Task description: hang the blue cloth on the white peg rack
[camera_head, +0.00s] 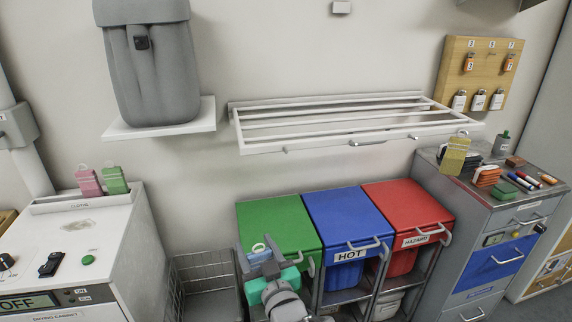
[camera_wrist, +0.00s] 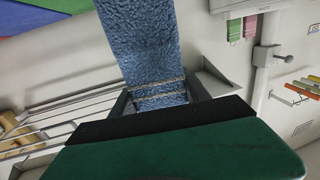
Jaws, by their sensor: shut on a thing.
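The blue cloth (camera_head: 259,248) is a small light-blue piece at the tip of my gripper (camera_head: 270,262), over the green-lidded bin in the head view. In the wrist view the blue cloth (camera_wrist: 140,40) is a textured strip with pale bands, gripped at its banded end. My gripper (camera_wrist: 160,98) is shut on it. The white peg rack (camera_head: 340,119) is mounted on the wall above the bins, with white bars on top and small pegs along its front edge. My gripper is below and left of the rack's middle, apart from it.
Green (camera_head: 272,222), blue (camera_head: 345,215) and red (camera_head: 408,206) lidded bins stand below the rack. A cluttered metal cabinet (camera_head: 500,208) stands right; a white cabinet (camera_head: 85,240) stands left. The space between bins and rack is open.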

